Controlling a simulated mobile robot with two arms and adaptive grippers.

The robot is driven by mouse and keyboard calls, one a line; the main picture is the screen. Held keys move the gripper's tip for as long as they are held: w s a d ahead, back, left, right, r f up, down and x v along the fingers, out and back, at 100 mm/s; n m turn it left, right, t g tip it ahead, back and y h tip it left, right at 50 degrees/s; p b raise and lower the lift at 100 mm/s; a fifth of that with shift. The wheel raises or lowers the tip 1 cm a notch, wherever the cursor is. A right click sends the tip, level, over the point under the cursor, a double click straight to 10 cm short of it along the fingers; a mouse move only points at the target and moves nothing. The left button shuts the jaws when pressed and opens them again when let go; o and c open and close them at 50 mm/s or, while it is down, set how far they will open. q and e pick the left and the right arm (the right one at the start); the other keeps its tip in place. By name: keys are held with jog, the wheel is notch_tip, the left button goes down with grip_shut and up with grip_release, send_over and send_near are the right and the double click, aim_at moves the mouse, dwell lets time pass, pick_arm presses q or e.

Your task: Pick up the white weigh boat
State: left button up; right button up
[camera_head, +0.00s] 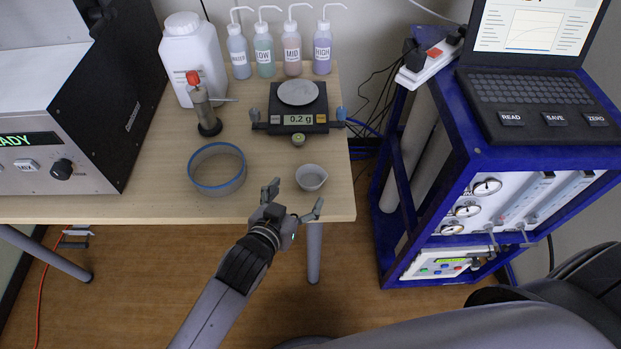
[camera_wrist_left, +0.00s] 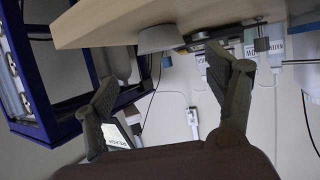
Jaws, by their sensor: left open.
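The white weigh boat (camera_head: 311,177), a small round light-grey bowl, stands upright near the front right corner of the wooden table. In the left wrist view, which shows the scene upside down, the weigh boat (camera_wrist_left: 157,39) sits at the table edge, beyond the fingers. My left gripper (camera_head: 295,197) is open and empty at the table's front edge, just in front of the weigh boat and apart from it. Its two spread fingers also show in the left wrist view (camera_wrist_left: 172,78). My right gripper is in neither view.
A blue-rimmed sieve (camera_head: 217,187) stands left of the weigh boat. A balance (camera_head: 298,120) reading 0,2 g is behind it, with a small weight-like object (camera_head: 298,140) in front. Several wash bottles (camera_head: 292,52) line the back. A blue rack (camera_head: 470,165) stands right, across a gap.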

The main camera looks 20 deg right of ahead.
aim_at(314, 171)
pick_arm(q)
jog(key=x, duration=0.8)
jog(key=shift+w, duration=0.2)
jog(key=c, duration=0.9)
